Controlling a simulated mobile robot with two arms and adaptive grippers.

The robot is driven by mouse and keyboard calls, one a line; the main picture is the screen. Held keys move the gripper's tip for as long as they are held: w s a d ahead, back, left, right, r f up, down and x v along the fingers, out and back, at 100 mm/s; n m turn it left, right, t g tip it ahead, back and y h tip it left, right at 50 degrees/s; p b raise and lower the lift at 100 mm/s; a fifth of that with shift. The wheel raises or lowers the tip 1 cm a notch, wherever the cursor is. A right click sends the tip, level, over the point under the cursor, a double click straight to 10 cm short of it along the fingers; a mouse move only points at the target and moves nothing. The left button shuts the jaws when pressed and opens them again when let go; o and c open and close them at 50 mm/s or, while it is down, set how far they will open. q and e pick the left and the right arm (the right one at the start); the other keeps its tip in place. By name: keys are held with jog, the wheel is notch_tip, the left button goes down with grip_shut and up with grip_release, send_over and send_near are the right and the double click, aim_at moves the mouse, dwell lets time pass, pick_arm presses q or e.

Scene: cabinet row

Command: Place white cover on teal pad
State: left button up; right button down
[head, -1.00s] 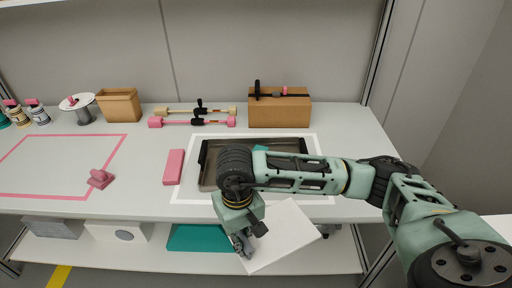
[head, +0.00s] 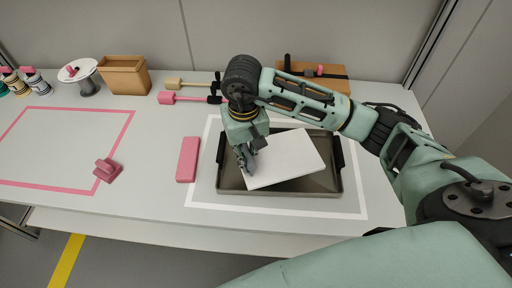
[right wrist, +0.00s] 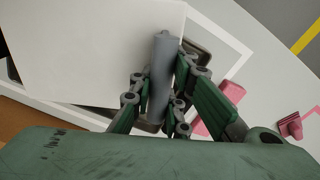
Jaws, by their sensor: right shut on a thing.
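The white cover (head: 290,158) is a flat white plate, slightly turned, over the dark metal tray (head: 300,208) in the head view. My right gripper (head: 247,160) is shut on the cover at its left side. In the right wrist view the cover (right wrist: 95,50) fills the upper left, and a grey bar (right wrist: 160,75) lies between the fingers of my right gripper (right wrist: 160,88). I cannot tell whether the cover touches the tray. The teal pad does not show now; the cover or my arm may hide it. My left gripper is out of view.
A white outline (head: 200,160) surrounds the tray. A pink block (head: 188,158) lies left of it, and a pink handled piece (head: 107,170) lies at a pink outline. The table between the outlines is mostly clear.

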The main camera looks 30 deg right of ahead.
jog(key=w+d+f, duration=0.2)
jog(key=w, duration=0.1)
jog(key=shift+d+f+p, duration=0.15)
jog(key=shift+d+p, duration=0.15)
jog(key=shift+p, duration=0.1)
jog(key=shift+w+d+f, duration=0.55)
jog(key=shift+w+f, duration=0.2)
jog(key=shift+w, duration=0.1)
notch_tip(320, 180, down, 3)
jog(key=shift+f+p, duration=0.15)
jog(key=shift+p, duration=0.7)
jog(key=shift+f, duration=0.25)
jog(key=shift+f+b, duration=0.2)
jog(key=shift+b, duration=0.1)
jog(key=c, duration=1.8)
grip_release()
jog(key=shift+r, duration=0.1)
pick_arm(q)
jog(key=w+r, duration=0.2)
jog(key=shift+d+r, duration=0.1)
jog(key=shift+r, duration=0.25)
pick_arm(e)
jog(key=shift+o, duration=0.6)
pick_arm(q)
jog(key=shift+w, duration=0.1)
